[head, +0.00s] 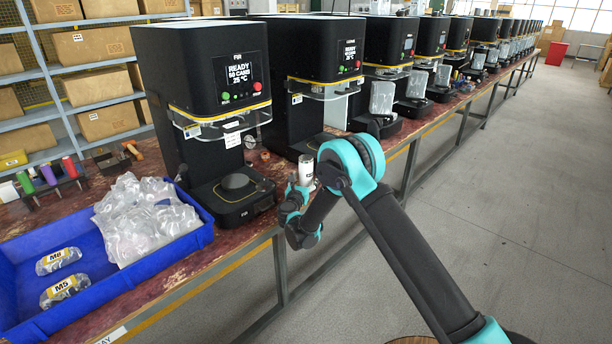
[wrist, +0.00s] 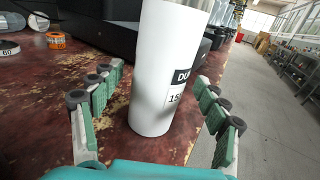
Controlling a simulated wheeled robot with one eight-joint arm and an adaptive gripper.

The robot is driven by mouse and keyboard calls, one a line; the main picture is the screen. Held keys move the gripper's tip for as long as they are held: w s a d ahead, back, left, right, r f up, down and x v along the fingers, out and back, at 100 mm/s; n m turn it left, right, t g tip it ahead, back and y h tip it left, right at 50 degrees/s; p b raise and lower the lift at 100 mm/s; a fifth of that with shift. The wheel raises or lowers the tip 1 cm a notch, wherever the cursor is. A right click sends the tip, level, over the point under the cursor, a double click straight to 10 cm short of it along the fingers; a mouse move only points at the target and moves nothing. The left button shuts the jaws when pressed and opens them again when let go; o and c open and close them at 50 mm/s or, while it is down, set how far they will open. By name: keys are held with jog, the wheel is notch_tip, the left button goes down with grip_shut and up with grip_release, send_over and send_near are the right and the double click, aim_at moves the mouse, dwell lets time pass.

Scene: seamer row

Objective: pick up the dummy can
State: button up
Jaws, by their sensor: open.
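The dummy can is a white cylinder with a black and white label. It stands upright on the worn red bench top, and it fills the middle of the wrist view (wrist: 157,75). In the head view the can (head: 305,168) shows small beside the second machine, partly hidden by my arm. My gripper (wrist: 158,112) is open, with its green-padded fingers on either side of the can. A gap shows between the can and the fingers on both sides. In the head view my gripper (head: 292,205) is at the bench's front edge, partly covered by my arm.
Black seaming machines (head: 215,75) stand in a row along the bench. A blue tray (head: 190,240) with bagged parts is at the left. An orange tape roll (wrist: 56,40) and a white roll (wrist: 9,48) lie left of the can. The aisle floor (head: 480,200) at right is clear.

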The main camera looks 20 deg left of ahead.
jog(key=shift+w+a, duration=0.2)
jog(key=shift+w, duration=0.55)
jog(key=c, duration=1.4)
